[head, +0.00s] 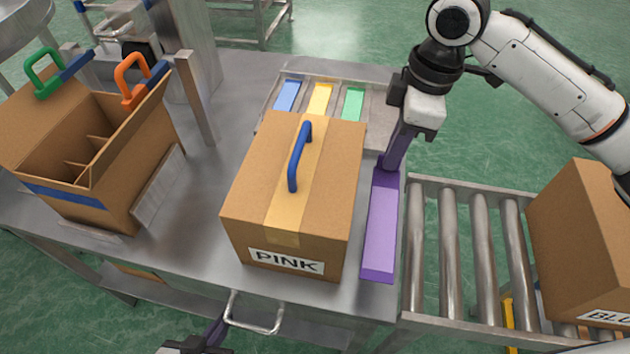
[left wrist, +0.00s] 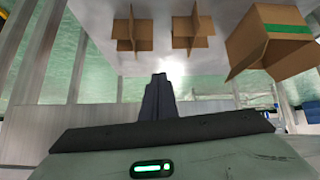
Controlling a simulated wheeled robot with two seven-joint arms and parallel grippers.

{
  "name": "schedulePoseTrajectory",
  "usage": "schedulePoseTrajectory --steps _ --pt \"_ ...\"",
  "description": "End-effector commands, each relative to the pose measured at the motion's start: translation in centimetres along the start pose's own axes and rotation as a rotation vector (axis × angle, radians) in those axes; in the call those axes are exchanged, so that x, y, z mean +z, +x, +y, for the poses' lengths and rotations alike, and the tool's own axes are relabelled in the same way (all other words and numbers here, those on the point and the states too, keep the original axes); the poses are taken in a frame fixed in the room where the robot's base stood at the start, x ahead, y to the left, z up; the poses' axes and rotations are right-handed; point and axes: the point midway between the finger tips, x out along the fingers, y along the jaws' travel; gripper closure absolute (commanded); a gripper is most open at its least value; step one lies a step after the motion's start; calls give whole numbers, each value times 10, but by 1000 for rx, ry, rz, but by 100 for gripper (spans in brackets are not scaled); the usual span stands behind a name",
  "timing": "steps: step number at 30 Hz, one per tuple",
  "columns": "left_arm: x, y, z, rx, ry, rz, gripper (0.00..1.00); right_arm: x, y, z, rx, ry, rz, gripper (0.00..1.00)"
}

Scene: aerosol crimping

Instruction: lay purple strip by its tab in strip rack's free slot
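The purple strip (head: 381,230) is long and flat, beside the right side of the PINK box, close to the table's right edge. Its upright part rises from its far end to my right gripper (head: 398,150), which appears shut on the tab; the exact contact is hard to see. The strip rack (head: 268,106) is at the back of the table. It holds a blue strip (head: 287,95), a yellow strip (head: 320,98) and a green strip (head: 353,102); the space right of green looks bare. My left gripper (head: 216,331) is at the bottom edge, with fingers together and empty in the left wrist view (left wrist: 156,98).
The PINK box (head: 290,205) with a blue handle stands in front of the rack and hides its near side. An open divided carton (head: 120,190) and a post (head: 196,98) stand left. A roller conveyor (head: 470,260) with another box (head: 585,240) is right.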

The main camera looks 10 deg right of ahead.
Motion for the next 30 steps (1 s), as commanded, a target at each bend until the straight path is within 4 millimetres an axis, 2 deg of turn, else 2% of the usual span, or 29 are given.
schedulePoseTrajectory --steps 4,9,16,22,25,30 --pt "12 -2 2 4 -2 -22 100 1 7 0 -2 1 -1 100" --pt "18 -2 4 7 -2 -30 100 5 36 -1 -4 2 -3 100" --pt "18 -1 5 8 -1 -29 100 8 60 -1 -2 2 -2 100" --pt "17 1 5 8 0 -26 100 12 92 -1 -2 2 -2 100" --pt "14 2 4 8 1 -21 100 13 99 0 1 1 -1 100" --pt "9 3 4 7 3 -12 100 13 100 0 1 1 -1 100"
